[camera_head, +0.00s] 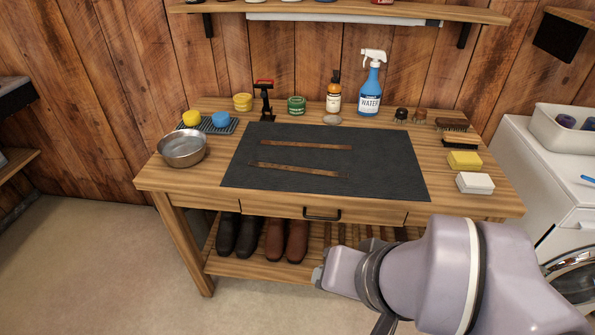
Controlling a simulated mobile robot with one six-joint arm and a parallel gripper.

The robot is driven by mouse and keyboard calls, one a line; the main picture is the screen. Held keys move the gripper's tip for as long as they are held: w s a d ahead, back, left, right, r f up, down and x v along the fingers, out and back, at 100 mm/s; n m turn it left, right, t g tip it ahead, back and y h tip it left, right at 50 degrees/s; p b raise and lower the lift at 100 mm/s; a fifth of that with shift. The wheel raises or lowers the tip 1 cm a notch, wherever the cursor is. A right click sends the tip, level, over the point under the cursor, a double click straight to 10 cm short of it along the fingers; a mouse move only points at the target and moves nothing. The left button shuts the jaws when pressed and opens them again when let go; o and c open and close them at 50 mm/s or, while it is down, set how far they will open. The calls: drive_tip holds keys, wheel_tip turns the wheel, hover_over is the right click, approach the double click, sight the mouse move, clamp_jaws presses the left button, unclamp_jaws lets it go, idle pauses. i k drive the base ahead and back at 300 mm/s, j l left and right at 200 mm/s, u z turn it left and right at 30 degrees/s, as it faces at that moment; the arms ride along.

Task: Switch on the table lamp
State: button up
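I cannot make out a clear table lamp in the camera_head view. A small black upright device with a red top (264,98) stands at the back of the wooden workbench (205,202), left of centre; I cannot tell what it is. My arm reaches in from the lower right, in front of the bench, and hides part of its lower shelf. The fingers of my gripper do not show.
A dark mat (325,174) with two leather strips covers the middle of the bench. A metal bowl (182,149) stands left, a blue spray bottle (369,92) at the back. Brushes and sponges line the right side. A white washer (538,165) stands to the right.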

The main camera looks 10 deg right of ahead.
sight(429, 22)
drive_tip(key=k+l, duration=0.75)
drive_tip(key=l, duration=0.15)
drive_tip(key=i+j+z, duration=0.1)
drive_tip(key=i+z, duration=0.4)
drive_tip(key=i, duration=0.25)
